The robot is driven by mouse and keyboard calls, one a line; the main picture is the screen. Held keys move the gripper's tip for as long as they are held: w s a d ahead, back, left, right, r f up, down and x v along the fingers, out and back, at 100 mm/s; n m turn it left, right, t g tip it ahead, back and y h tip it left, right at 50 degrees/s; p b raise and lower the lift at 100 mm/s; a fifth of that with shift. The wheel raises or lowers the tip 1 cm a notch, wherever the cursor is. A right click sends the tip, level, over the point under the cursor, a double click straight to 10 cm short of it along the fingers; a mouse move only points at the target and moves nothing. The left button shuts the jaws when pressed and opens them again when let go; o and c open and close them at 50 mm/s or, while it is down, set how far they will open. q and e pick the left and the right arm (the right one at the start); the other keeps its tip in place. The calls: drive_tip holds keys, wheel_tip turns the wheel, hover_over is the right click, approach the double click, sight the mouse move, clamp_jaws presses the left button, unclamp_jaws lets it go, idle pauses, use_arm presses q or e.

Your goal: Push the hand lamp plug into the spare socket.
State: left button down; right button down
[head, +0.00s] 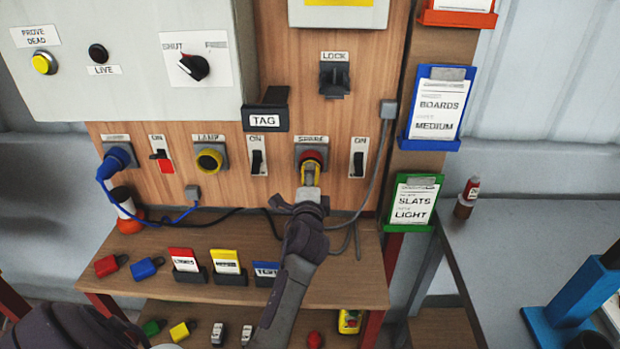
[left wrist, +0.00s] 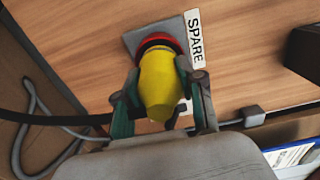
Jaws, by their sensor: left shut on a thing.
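The yellow hand lamp plug (head: 310,173) is at the spare socket (head: 299,152), which has a grey plate and a red ring. My left gripper (head: 311,193) is shut on the plug from below. In the left wrist view the yellow plug (left wrist: 161,84) sits between the two fingers (left wrist: 160,103). Its front end meets the red ring of the spare socket (left wrist: 158,41) and is lined up with it. How deep it sits cannot be told. My right gripper is not in view.
The lamp socket (head: 210,159) and a socket with a blue plug (head: 118,158) are to the left. Switches (head: 358,163) flank the spare socket. A grey cable (head: 378,165) hangs at right. Below, a wooden shelf (head: 340,285) carries colored cards and padlocks.

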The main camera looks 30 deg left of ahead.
use_arm(q)
drive_tip(key=shift+w+a, duration=0.3)
drive_tip(key=shift+w, duration=0.2)
idle(0.6)
drive_tip(key=c, duration=0.6)
unclamp_jaws()
drive_tip(key=shift+s, duration=0.1)
drive_tip(key=v, duration=0.7)
drive_tip(key=shift+s+d, duration=0.1)
drive_tip(key=shift+d, duration=0.1)
